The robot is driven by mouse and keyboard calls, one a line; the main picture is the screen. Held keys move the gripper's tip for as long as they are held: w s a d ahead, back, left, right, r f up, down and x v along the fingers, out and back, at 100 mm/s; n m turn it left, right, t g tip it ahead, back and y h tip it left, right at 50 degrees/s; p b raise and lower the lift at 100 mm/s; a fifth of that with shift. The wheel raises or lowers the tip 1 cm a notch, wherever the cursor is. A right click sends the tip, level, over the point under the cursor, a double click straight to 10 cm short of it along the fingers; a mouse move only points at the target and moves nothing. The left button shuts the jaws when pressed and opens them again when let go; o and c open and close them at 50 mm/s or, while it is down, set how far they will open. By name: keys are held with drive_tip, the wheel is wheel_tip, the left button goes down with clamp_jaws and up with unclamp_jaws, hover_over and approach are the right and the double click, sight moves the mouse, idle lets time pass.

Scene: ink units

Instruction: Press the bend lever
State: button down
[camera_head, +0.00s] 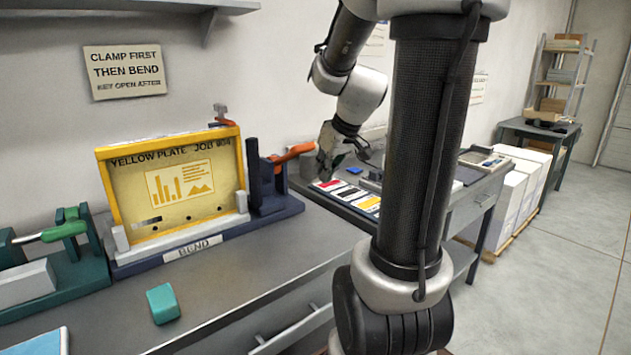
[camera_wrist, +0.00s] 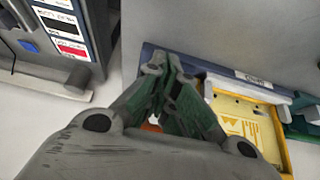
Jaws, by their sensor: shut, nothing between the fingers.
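The bend lever (camera_head: 293,152) has an orange handle slanting up to the right from the dark blue bend unit (camera_head: 275,206), which carries a "BEND" label (camera_head: 193,247). A yellow plate (camera_head: 122,200) stands upright in the unit. My gripper (camera_head: 324,174) is at the right end of the lever; I cannot tell whether it touches. In the wrist view my gripper (camera_wrist: 166,62) has its green-padded fingers together and empty. A small patch of orange (camera_wrist: 152,127) shows behind the fingers, most of it hidden. The yellow plate (camera_wrist: 240,125) also shows there at the right.
A tray of coloured cards (camera_head: 352,197) lies right of the unit. A green-handled unit (camera_head: 62,245) stands at the left. A teal block (camera_head: 163,303) lies on the grey bench front, which is otherwise mostly clear. A wall sign (camera_head: 125,71) reads "Clamp first then bend".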

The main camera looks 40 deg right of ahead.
drive_tip(key=s+r, duration=0.1)
drive_tip(key=s, duration=0.1)
drive_tip(key=s+r, duration=0.2)
drive_tip(key=shift+s+r, duration=0.1)
drive_tip(key=shift+s, duration=0.25)
drive_tip(key=s+a+g, duration=0.1)
drive_tip(key=s+a, duration=1)
drive_tip(key=s, duration=0.1)
drive_tip(key=shift+a+g, duration=0.15)
drive_tip(key=shift+g, duration=0.15)
idle(1.2)
